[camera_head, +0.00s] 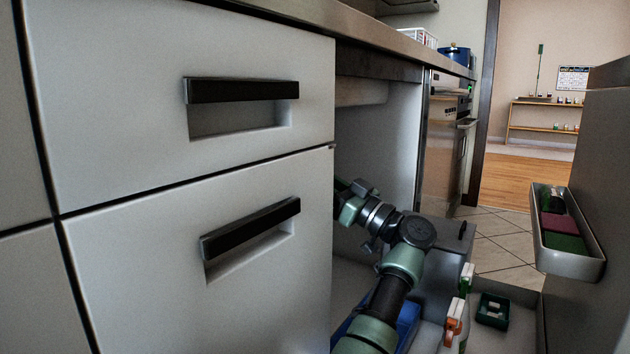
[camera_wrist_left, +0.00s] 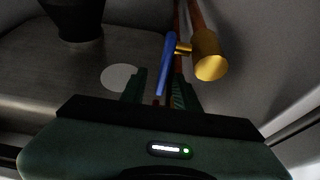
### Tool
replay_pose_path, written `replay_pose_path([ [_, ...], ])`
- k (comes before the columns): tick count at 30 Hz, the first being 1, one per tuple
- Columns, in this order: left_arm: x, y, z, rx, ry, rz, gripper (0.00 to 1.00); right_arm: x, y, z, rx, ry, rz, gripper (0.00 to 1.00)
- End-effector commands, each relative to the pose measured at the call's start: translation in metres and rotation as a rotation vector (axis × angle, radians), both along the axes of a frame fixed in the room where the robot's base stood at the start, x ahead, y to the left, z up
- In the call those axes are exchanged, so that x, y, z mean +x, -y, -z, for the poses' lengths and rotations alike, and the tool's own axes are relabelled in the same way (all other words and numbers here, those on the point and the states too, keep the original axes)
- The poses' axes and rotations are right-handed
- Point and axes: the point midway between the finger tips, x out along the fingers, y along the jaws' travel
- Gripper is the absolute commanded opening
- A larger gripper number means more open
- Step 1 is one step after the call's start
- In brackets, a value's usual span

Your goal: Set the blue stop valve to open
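The blue stop valve shows in the left wrist view as a long blue lever (camera_wrist_left: 167,62) on a brass valve body (camera_wrist_left: 208,58). The lever points down toward my left gripper (camera_wrist_left: 159,80). Its lower end lies between the two green fingers, nearer the right one. The fingers are apart; contact with the lever cannot be made out. In the head view an arm of mine (camera_head: 404,262) reaches into the open cabinet, and its gripper end and the valve are hidden behind the drawer fronts. My right gripper does not show.
Copper pipes (camera_wrist_left: 197,22) run by the valve. A dark cylindrical fitting (camera_wrist_left: 73,15) meets a grey metal surface at upper left. In the head view, drawer fronts (camera_head: 190,260) stand left of the cabinet opening, with an open door (camera_head: 597,215) at right. Bottles (camera_head: 454,318) and a green box (camera_head: 493,311) stand low.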

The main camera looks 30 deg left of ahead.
Motion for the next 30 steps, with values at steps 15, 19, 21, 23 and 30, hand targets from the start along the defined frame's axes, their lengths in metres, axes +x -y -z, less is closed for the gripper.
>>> replay_pose_path([
  [15, 0.0, 0.001, -0.002, 0.02, -0.001, 0.001, 0.0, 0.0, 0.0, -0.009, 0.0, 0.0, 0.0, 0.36],
  [19, 0.0, 0.004, -0.004, 0.069, 0.0, 0.001, 0.0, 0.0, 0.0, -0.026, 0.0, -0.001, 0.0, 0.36],
  [21, 0.0, 0.006, -0.005, 0.108, 0.001, 0.001, 0.0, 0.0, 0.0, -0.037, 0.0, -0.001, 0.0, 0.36],
  [23, 0.0, 0.008, -0.004, 0.148, 0.004, 0.001, 0.0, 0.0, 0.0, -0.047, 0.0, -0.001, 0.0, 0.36],
  [30, -0.001, 0.017, 0.002, 0.33, 0.02, 0.001, 0.0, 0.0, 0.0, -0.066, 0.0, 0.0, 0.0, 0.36],
])
